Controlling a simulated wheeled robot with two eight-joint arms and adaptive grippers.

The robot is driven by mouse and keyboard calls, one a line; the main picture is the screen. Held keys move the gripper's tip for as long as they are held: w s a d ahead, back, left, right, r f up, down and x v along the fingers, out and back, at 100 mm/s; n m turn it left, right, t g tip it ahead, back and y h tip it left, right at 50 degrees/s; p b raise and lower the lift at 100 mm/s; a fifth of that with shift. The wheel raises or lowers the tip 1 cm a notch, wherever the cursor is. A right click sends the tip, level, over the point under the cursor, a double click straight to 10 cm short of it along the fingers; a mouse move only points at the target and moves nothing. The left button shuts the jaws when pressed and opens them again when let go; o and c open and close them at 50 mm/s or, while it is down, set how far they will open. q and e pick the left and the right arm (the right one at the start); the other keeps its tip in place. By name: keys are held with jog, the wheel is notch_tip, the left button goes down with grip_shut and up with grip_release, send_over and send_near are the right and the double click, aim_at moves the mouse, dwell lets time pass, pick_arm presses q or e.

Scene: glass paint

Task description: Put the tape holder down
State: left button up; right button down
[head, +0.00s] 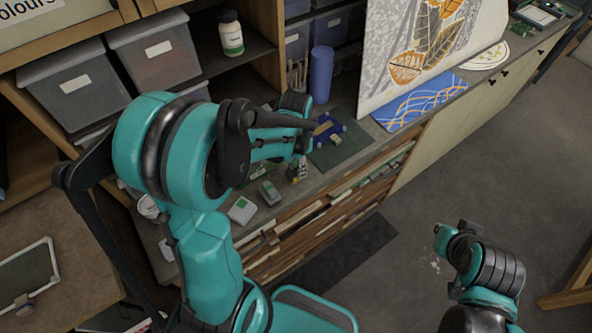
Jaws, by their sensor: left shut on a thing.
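The tape holder (328,127) is a small blue object with a yellowish part, over the dark green mat (340,148) on the counter. My left gripper (312,125) reaches in from the left, its fingers at the left side of the tape holder and shut on it. The wrist hides part of the fingers, and I cannot tell whether the tape holder touches the mat. My right arm shows at the lower right over the floor, with its end (446,236) away from the counter; its fingers are too unclear to read.
A blue cylinder (321,74) stands behind the mat. A patterned panel (425,50) and a blue patterned piece (420,102) are to the right. A grey-green box (241,210) and a small grey item (270,192) lie on the counter left of the mat. Shelves with grey bins (155,50) rise behind.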

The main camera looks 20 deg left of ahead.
pick_arm(q)
notch_tip(320, 180, down, 2)
jog(key=shift+w+f, duration=0.1)
jog(key=shift+f, duration=0.1)
jog(key=o, duration=1.2)
